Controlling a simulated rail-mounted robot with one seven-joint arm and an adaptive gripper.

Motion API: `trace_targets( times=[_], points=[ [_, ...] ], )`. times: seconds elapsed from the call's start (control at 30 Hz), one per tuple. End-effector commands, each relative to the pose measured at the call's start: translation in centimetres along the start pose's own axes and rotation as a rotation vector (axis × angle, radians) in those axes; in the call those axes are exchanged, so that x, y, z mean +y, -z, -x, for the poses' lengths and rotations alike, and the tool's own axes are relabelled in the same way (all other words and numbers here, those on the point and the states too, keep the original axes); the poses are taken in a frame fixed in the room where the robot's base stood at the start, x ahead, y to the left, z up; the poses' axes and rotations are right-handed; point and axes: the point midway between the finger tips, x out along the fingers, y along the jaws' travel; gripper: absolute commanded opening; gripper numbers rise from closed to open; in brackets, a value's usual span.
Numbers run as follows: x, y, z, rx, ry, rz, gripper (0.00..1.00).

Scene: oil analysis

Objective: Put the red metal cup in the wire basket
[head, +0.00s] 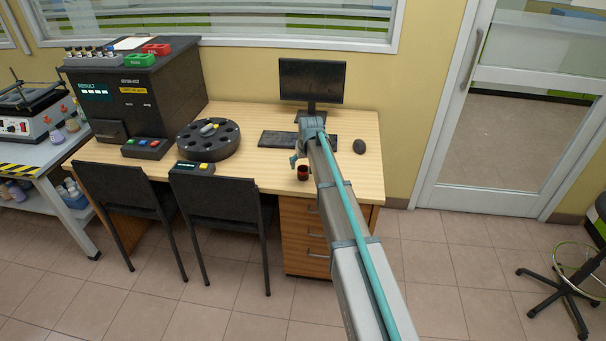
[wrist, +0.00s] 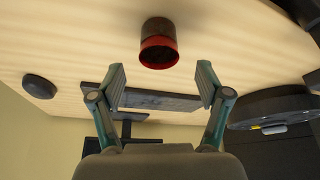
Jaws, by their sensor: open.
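The red metal cup (head: 303,173) stands on the wooden desk near its front edge, left of my arm. In the wrist view the cup (wrist: 158,52) shows a red band and a dark part, beyond the fingertips and midway between them. My gripper (head: 298,158) is just behind the cup in the head view. In the wrist view my gripper (wrist: 161,80) is open, with nothing between its fingers and the cup apart from them. I see no wire basket in either view.
On the desk (head: 245,115) are a keyboard (head: 277,139), a monitor (head: 311,82), a mouse (head: 359,146) and a round black carousel (head: 208,139). A black analyser (head: 135,95) stands at the left. Two chairs (head: 222,203) stand in front.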

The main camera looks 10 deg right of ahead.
Motion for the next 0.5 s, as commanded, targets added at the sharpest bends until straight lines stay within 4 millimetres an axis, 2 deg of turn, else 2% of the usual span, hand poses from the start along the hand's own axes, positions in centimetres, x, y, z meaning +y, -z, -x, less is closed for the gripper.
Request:
trace_targets(
  times=[0.27,0.5],
  points=[
    [0.1,-0.1,-1.7,0.0,0.0,0.001,0.76],
    [0.2,-0.3,-5.0,-0.001,0.0,0.002,0.76]
  ],
)
